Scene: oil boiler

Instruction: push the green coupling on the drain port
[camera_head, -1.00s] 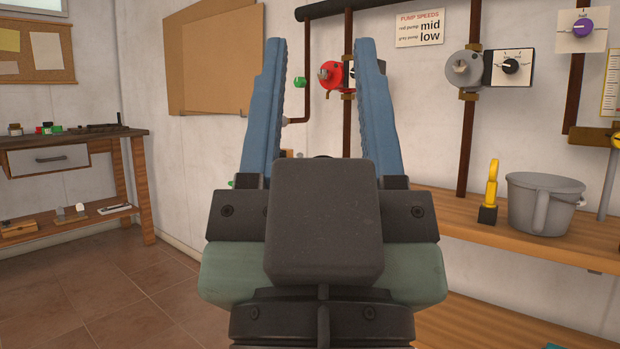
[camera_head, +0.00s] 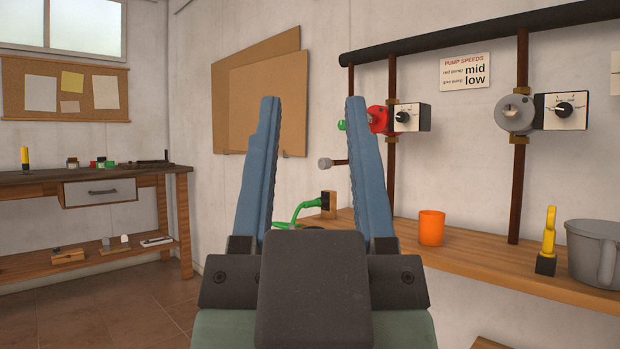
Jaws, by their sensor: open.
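A green hose (camera_head: 302,212) shows between the fingers of my gripper (camera_head: 313,100), behind them. Its upper end, which looks like the green coupling (camera_head: 314,203), meets a dark piece on a small wooden block on the bench. A short pipe stub with a grey end (camera_head: 325,163), likely the drain port, sticks out left from the pipework just above; nothing green is on it. My gripper is open and empty, pointing up and forward, apart from the hose and stub. Its body hides the lower part of the hose.
An orange cup (camera_head: 431,228), a yellow-and-black tool (camera_head: 548,241) and a grey bucket (camera_head: 592,253) stand on the wooden bench (camera_head: 480,250). Above are a red pump (camera_head: 378,119) and grey pump (camera_head: 515,114). A workbench (camera_head: 90,184) stands left; the floor before it is clear.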

